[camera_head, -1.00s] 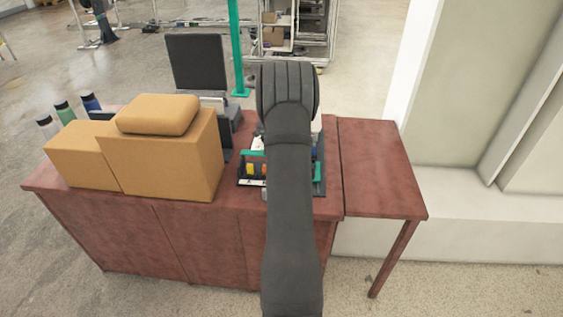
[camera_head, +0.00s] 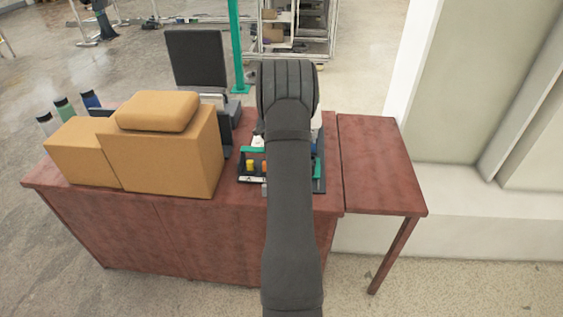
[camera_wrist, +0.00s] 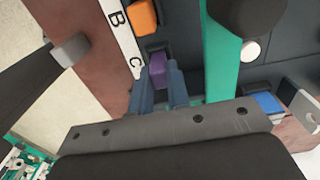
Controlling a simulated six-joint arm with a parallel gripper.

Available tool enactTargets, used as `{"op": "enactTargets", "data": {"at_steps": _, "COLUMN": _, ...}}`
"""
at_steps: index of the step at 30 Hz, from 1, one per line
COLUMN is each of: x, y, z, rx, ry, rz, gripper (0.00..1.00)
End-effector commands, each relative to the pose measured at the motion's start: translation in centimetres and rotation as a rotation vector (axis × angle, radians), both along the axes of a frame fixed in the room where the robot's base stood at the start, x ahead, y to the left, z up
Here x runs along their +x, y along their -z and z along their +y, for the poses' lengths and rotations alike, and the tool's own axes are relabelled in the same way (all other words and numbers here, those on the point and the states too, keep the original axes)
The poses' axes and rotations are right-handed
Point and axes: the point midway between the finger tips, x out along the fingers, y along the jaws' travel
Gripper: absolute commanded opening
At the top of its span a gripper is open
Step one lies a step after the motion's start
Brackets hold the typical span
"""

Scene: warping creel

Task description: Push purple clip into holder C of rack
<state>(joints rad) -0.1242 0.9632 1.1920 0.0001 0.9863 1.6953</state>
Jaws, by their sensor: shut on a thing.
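In the wrist view, the purple clip (camera_wrist: 157,66) is between the fingertips of my gripper (camera_wrist: 160,78), which is shut on it. The clip sits beside the letter C on the white label strip of the rack (camera_wrist: 122,38). I cannot tell how deep the clip is in holder C, because the fingers hide its lower part. An orange clip (camera_wrist: 143,17) sits beside the letter B. In the head view, my arm covers the gripper and the purple clip; part of the rack (camera_head: 244,179) shows left of the arm.
A green bar (camera_wrist: 220,50) runs along the rack close to my fingers. A blue piece (camera_wrist: 265,103) lies at the right. Tan boxes (camera_head: 160,155) stand left of the rack on the red-brown table (camera_head: 150,232). The side table (camera_head: 378,160) is clear.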

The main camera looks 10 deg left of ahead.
Motion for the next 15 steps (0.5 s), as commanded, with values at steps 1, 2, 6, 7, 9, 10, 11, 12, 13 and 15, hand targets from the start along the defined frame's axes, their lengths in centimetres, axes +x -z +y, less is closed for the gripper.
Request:
{"op": "enactTargets", "data": {"at_steps": 1, "x": 0.0, "y": -0.01, "z": 0.0, "rx": 0.0, "ry": 0.0, "rz": 0.0, "gripper": 0.0}}
{"op": "enactTargets", "data": {"at_steps": 2, "x": 0.01, "y": -0.01, "z": 0.0, "rx": 0.0, "ry": 0.0, "rz": 0.0, "gripper": 0.0}}
{"op": "enactTargets", "data": {"at_steps": 6, "x": 0.0, "y": 0.07, "z": 0.0, "rx": 0.0, "ry": 0.0, "rz": 0.0, "gripper": 0.0}}
{"op": "enactTargets", "data": {"at_steps": 7, "x": 0.0, "y": 0.12, "z": 0.0, "rx": 0.0, "ry": 0.0, "rz": 0.0, "gripper": 0.0}}
{"op": "enactTargets", "data": {"at_steps": 9, "x": 0.0, "y": 0.26, "z": 0.0, "rx": 0.0, "ry": 0.0, "rz": 0.0, "gripper": 0.0}}
{"op": "enactTargets", "data": {"at_steps": 10, "x": 0.0, "y": 0.34, "z": 0.0, "rx": 0.0, "ry": 0.0, "rz": 0.0, "gripper": 0.0}}
{"op": "enactTargets", "data": {"at_steps": 11, "x": 0.01, "y": 0.33, "z": 0.0, "rx": 0.0, "ry": 0.0, "rz": 0.0, "gripper": 0.2}}
{"op": "enactTargets", "data": {"at_steps": 12, "x": 0.01, "y": 0.31, "z": 0.0, "rx": 0.0, "ry": 0.0, "rz": 0.0, "gripper": 0.27}}
{"op": "enactTargets", "data": {"at_steps": 13, "x": 0.01, "y": 0.3, "z": 0.0, "rx": 0.0, "ry": 0.0, "rz": 0.0, "gripper": 0.33}}
{"op": "enactTargets", "data": {"at_steps": 15, "x": 0.01, "y": 0.3, "z": 0.0, "rx": 0.0, "ry": 0.0, "rz": 0.0, "gripper": 0.41}}
